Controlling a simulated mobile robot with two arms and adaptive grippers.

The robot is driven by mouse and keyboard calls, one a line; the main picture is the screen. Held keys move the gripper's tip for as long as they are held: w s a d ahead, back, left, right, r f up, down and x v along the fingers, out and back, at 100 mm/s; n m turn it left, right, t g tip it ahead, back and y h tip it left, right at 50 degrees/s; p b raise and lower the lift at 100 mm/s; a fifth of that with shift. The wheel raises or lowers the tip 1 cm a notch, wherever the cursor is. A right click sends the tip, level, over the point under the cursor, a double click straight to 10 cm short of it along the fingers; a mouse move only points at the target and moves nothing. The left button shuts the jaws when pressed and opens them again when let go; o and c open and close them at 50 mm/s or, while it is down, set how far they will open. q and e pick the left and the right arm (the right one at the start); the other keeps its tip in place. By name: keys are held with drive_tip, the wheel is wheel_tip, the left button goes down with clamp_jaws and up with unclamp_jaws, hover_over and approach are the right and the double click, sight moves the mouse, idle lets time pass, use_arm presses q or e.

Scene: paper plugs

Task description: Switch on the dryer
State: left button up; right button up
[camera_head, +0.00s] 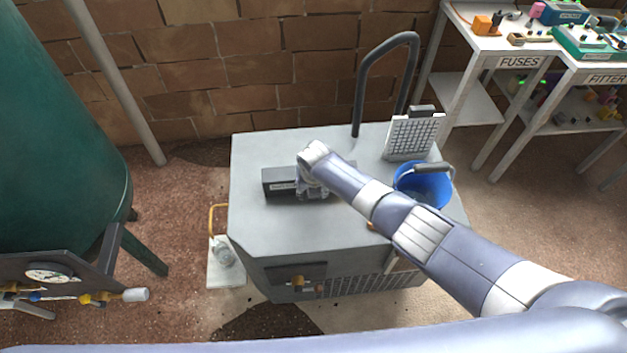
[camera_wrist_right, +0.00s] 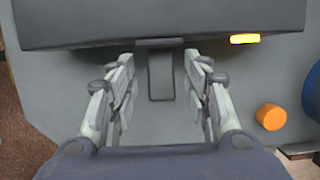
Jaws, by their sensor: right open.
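The dryer appears to be the grey cabinet (camera_head: 262,225) with a dark hoop handle (camera_head: 362,85). A dark box (camera_head: 278,181) with a small unreadable label sits on its top; it also spans the upper edge of the right wrist view (camera_wrist_right: 90,22). A dark grey lever-like tab (camera_wrist_right: 160,75) sticks out from this box. My right gripper (camera_wrist_right: 160,90) is open, its fingers on either side of the tab with gaps. In the head view the right gripper (camera_head: 313,187) is over the cabinet top beside the box, partly hidden by my wrist. My left gripper is not in view.
A yellow-orange piece (camera_wrist_right: 245,38) is on the box's edge, and an orange knob (camera_wrist_right: 270,116) is to its lower right. A blue bucket (camera_head: 425,187) and a white grille panel (camera_head: 412,135) are at the cabinet's right. A green tank (camera_head: 55,130) stands left.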

drive_tip(key=v, duration=1.1)
drive_tip(key=shift+f, duration=0.1)
idle(0.4)
